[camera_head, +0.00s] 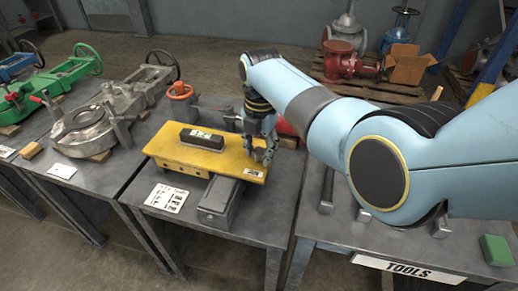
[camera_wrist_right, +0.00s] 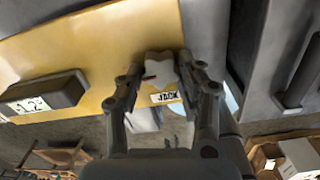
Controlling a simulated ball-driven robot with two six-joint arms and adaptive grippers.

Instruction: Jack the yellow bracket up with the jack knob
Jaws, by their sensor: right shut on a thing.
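The yellow bracket (camera_head: 226,157) lies roughly flat on the middle grey table, and it also fills the upper left of the right wrist view (camera_wrist_right: 60,58). A label reading JACK (camera_wrist_right: 166,97) is on its edge. The pale grey jack knob (camera_wrist_right: 160,69) sits by that label, between the fingers of my right gripper (camera_wrist_right: 164,66). The gripper is shut on the knob. In the head view my right gripper (camera_head: 265,156) is at the bracket's right end, and its fingers hide the knob there. My left gripper is not in view.
A dark block (camera_head: 202,140) with a white label rests on the bracket. A grey metal bar (camera_head: 218,204) and a printed card (camera_head: 166,197) are in front. The right table has a TOOLS sign (camera_head: 408,270) and a green block (camera_head: 496,250).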

